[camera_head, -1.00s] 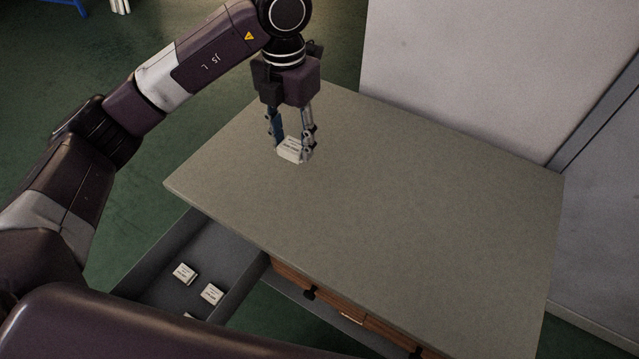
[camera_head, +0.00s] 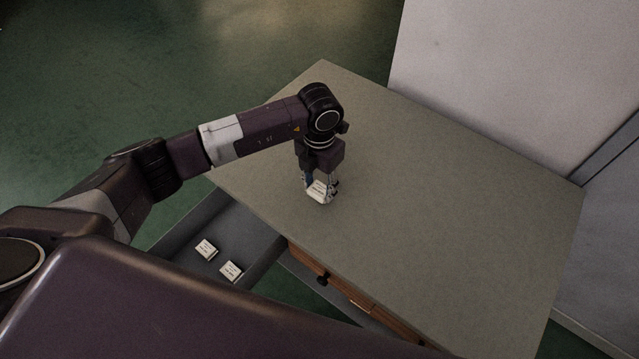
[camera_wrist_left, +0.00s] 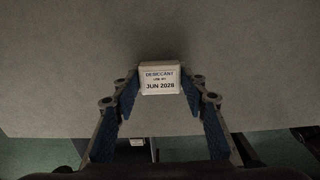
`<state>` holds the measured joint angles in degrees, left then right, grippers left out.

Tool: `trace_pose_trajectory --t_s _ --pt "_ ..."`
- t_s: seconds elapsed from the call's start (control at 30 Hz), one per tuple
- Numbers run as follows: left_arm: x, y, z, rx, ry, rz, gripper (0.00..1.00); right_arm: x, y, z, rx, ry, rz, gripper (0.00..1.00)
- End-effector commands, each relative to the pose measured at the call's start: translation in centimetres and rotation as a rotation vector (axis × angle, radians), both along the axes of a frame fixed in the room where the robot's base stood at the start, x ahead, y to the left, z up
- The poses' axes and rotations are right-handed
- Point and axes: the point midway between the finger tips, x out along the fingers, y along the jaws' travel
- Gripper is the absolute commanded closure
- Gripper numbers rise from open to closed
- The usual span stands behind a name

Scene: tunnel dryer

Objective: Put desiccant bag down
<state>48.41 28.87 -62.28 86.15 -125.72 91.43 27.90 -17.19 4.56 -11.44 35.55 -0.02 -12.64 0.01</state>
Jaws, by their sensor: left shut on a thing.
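My left gripper (camera_head: 320,190) is shut on a small white desiccant bag (camera_head: 319,193) over the left part of the grey tabletop (camera_head: 430,210). In the left wrist view the desiccant bag (camera_wrist_left: 160,78) sits between the blue finger pads, with a label reading "DESICCANT" and "JUN 2028". The bag is low over the tabletop; I cannot tell whether it touches it. My right gripper is not in view.
An open grey drawer (camera_head: 262,262) sticks out under the table's left edge. Two similar white bags (camera_head: 206,250) (camera_head: 231,271) lie in it. The tabletop right of my gripper is clear. A pale cabinet or wall (camera_head: 500,80) stands behind the table.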

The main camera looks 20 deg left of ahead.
Motion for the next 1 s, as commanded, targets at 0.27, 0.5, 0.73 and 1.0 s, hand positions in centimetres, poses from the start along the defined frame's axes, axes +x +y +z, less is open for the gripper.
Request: trace_pose_trajectory --t_s 0.27,0.5,0.73,1.0 --pt "0.00 -0.03 -0.42 0.000 -0.001 -0.001 0.84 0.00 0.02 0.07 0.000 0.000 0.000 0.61" --pt "0.01 -0.01 -0.71 0.000 0.000 -0.001 0.53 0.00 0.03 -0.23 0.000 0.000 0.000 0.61" --pt "0.00 -0.01 -0.70 0.000 0.000 0.000 0.43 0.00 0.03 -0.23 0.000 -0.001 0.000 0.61" --pt "0.09 -0.03 0.07 -0.001 -0.003 -0.001 0.43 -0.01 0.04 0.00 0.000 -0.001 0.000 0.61"
